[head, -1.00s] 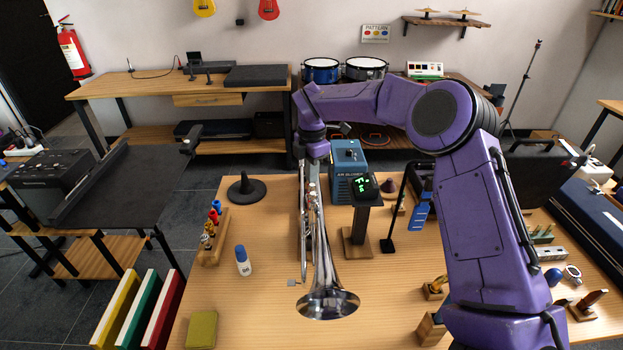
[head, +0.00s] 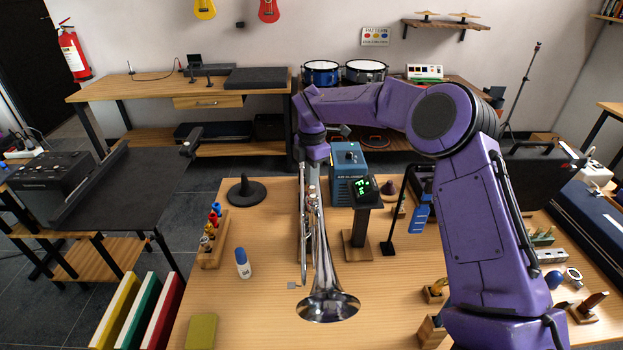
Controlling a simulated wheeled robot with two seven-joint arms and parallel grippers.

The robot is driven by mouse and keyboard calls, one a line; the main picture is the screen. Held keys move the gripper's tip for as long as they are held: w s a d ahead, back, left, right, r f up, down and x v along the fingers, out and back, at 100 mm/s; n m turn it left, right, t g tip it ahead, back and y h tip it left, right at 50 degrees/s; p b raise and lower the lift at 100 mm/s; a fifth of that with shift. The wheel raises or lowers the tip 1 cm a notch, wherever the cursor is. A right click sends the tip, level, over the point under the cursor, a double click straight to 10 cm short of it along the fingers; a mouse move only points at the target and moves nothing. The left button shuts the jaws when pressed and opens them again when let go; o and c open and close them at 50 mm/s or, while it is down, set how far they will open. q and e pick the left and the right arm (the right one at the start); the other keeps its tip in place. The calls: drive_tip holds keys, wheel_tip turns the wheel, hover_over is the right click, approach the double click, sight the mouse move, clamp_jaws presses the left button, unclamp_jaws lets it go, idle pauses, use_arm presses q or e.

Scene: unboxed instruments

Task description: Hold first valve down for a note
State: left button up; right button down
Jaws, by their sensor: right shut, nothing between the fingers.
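A silver trumpet (head: 321,262) lies along the middle of the wooden table, its bell towards me. My right gripper (head: 311,180) is above the far part of the trumpet, around its valves, pointing down. It is shut with nothing held. The fingertips are small here and partly merge with the valve tops, so I cannot tell whether they touch the first valve or how far it is pressed. A small stand with a dark display showing green marks (head: 363,187) is just right of the trumpet. My left gripper is not in view.
A blue air blower (head: 347,160) stands behind the trumpet. A black cone stand (head: 246,190), a wooden rack of coloured valves (head: 213,240) and a white-blue bottle (head: 243,262) are to the left. A black post (head: 397,205) stands to the right. The front left tabletop is mostly clear.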

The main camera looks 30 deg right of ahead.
wheel_tip(320, 180, up, 7)
drive_tip(key=p, duration=0.4)
drive_tip(key=shift+f, duration=0.1)
idle(0.5)
